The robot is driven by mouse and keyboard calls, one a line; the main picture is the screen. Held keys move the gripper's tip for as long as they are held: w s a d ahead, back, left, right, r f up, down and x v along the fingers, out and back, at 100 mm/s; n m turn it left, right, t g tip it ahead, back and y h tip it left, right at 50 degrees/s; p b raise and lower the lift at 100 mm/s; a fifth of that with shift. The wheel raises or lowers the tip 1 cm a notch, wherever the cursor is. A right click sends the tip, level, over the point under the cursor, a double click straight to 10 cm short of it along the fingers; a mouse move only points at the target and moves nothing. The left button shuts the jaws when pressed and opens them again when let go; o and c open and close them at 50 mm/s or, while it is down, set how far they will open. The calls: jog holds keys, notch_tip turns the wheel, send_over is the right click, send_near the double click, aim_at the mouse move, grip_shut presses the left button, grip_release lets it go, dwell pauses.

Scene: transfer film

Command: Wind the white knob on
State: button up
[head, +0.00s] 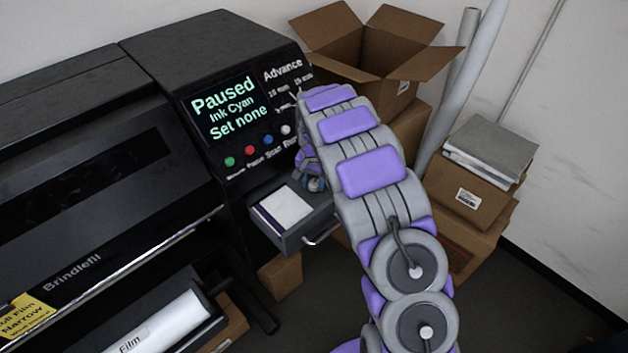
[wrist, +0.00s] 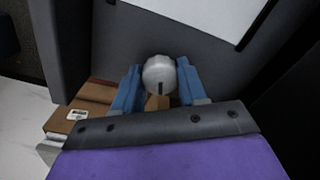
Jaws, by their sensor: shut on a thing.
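The white knob (wrist: 160,76) is a round, pale cap with a dark index line, held between the two blue fingers of my gripper (wrist: 160,84) in the wrist view. In the head view my gripper (head: 314,183) is low beside the right side of the open drawer, partly hidden by my arm; the knob is not clearly visible there. The Advance dial (head: 290,92) is on the upper right of the printer's control panel, above my gripper and partly covered by my arm.
The screen (head: 231,108) reads "Paused, Ink Cyan, Set none". Coloured buttons (head: 250,150) sit below it. The open drawer (head: 291,237) holds a white sheet or pad. Cardboard boxes (head: 480,195) and an open carton (head: 372,62) stand behind and right of my arm.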

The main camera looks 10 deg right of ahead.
aim_at(313, 183)
jog(key=shift+m, duration=1.2)
jog(key=o, duration=1.1)
jog(key=shift+a, duration=0.1)
jog(key=shift+c, duration=0.2)
notch_tip(313, 183, up, 17)
jog(key=shift+r+p, duration=0.15)
jog(key=shift+p, duration=0.25)
jog(key=shift+w, duration=0.1)
